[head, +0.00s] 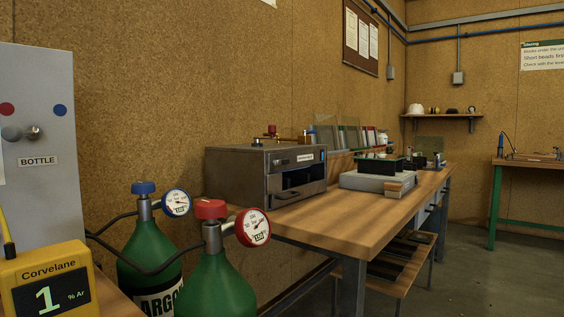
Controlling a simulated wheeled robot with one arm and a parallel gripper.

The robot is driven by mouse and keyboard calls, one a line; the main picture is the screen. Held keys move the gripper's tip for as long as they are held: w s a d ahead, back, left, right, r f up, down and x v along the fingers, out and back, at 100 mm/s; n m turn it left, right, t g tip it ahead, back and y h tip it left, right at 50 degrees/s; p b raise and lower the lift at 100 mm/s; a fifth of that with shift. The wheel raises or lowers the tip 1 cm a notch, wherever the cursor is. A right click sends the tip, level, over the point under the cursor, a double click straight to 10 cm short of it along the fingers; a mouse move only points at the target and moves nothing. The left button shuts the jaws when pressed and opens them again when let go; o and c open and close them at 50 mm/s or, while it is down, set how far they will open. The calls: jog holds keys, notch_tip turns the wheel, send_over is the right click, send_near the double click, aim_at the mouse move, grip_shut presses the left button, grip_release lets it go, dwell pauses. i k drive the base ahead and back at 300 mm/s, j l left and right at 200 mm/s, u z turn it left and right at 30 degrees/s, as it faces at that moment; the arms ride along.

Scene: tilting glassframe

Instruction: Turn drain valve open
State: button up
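No part in view is labelled as a drain valve, so I cannot tell which one it is. A grey panel (40,200) at the left carries a metal knob or lever (30,132) above a "BOTTLE" label, with a red dot to its left and a blue dot to its right. Two green gas bottles stand at the lower left, one with a blue cap (144,188) and one with a red cap (210,209). Small red (272,130) and blue (311,135) fittings sit atop a grey metal box (240,176) on the bench. My gripper is not in view.
A yellow meter (45,280) reading "1 % Ar" stands at the lower left. A black hose (118,258) runs by the bottles. The wooden bench (345,232) holds glass panes (348,136) and a pale block (372,182). The floor (480,270) at the right is clear.

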aim_at(282, 161)
jog(key=i+l+z, duration=0.1)
jog(key=i, duration=0.3)
jog(key=i+l+z, duration=0.1)
jog(key=i+l, duration=0.3)
jog(key=l, duration=0.15)
jog(key=j, duration=0.25)
jog(key=k, duration=0.05)
